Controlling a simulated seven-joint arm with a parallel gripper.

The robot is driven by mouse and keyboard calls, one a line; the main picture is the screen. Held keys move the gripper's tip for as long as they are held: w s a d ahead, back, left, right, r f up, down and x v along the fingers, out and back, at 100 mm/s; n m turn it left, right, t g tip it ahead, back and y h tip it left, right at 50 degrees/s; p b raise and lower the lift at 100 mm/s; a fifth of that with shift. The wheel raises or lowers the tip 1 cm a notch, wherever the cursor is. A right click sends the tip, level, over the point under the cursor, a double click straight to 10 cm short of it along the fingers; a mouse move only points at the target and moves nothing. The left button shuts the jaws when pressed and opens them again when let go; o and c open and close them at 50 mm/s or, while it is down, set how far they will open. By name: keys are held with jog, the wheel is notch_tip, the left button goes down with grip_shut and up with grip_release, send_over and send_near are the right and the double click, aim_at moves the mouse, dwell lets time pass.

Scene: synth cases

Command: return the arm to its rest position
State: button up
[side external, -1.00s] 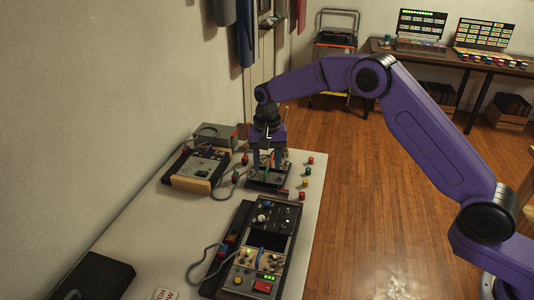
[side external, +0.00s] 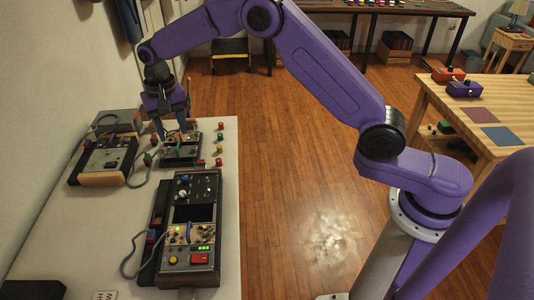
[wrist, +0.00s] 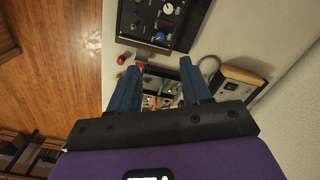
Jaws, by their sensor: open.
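My gripper (side external: 172,132) is at the far part of the white table (side external: 60,225), pointing down above a small black device (side external: 194,154) with coloured parts on top. In the wrist view my gripper (wrist: 160,68) has its two blue fingers well apart, with nothing held between them. The small device (wrist: 158,84) shows below and between the fingers, partly hidden by the gripper body. I cannot tell the exact height of the fingertips above it. My purple arm reaches from its base at the right, across the floor, to the table.
A large black console (side external: 190,215) lies nearer on the white table. A wood-sided device (side external: 105,158) and a grey box (side external: 118,122) stand left of the gripper. Several coloured knobs (side external: 220,149) line the right. A wooden table (side external: 500,95) stands at right. Open floor (side external: 300,220) lies between.

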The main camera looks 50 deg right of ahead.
jog(key=s+d+r+n, duration=0.1)
jog(key=s+r+n, duration=0.3)
jog(key=s, duration=0.7)
jog(key=s+d+r+n, duration=0.1)
jog(key=s+r+n, duration=0.3)
jog(key=s, duration=0.6)
jog(key=s+d+f+n, duration=0.1)
jog(key=s+d+n, duration=0.3)
jog(key=s, duration=0.6)
jog(key=s+d+f+n, duration=0.1)
jog(key=s+d+n, duration=0.3)
jog(key=s+d, duration=0.4)
jog(key=s, duration=0.2)
jog(key=shift+s+d, duration=0.3)
jog(key=shift+s, duration=0.05)
